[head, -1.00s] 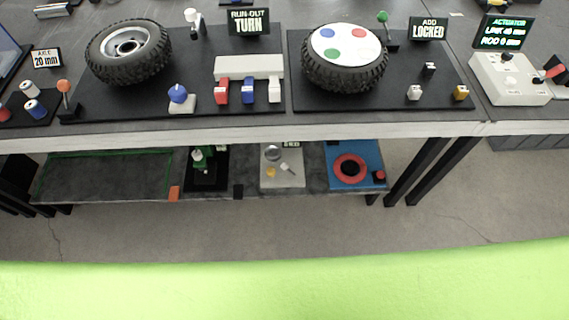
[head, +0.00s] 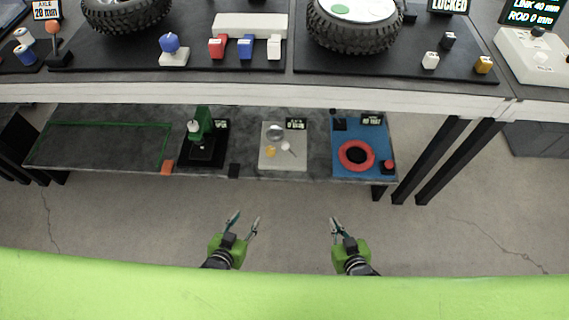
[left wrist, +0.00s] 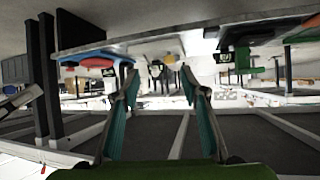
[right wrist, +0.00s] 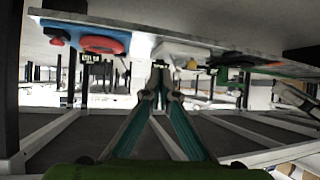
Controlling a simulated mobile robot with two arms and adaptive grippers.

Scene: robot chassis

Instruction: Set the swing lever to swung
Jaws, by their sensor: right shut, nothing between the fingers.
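I cannot tell which part is the swing lever. An orange-knobbed lever (head: 54,28) stands upright at the upper left of the tabletop. A small black part (head: 339,124) sits at the back left of the blue board (head: 342,140) on the lower shelf. My left gripper (head: 246,217) is open and empty in front of the shelf; its fingers are apart in the left wrist view (left wrist: 158,72). My right gripper (head: 334,219) is shut and empty, below and in front of the blue board; its tips meet in the right wrist view (right wrist: 160,68).
The lower shelf (head: 100,178) also holds a green-and-black device (head: 203,135) and a grey board (head: 283,158). The blue board carries a red ring (head: 357,155) and a red button (head: 388,167). Dark table legs (head: 440,160) stand at the right. Open floor lies in front.

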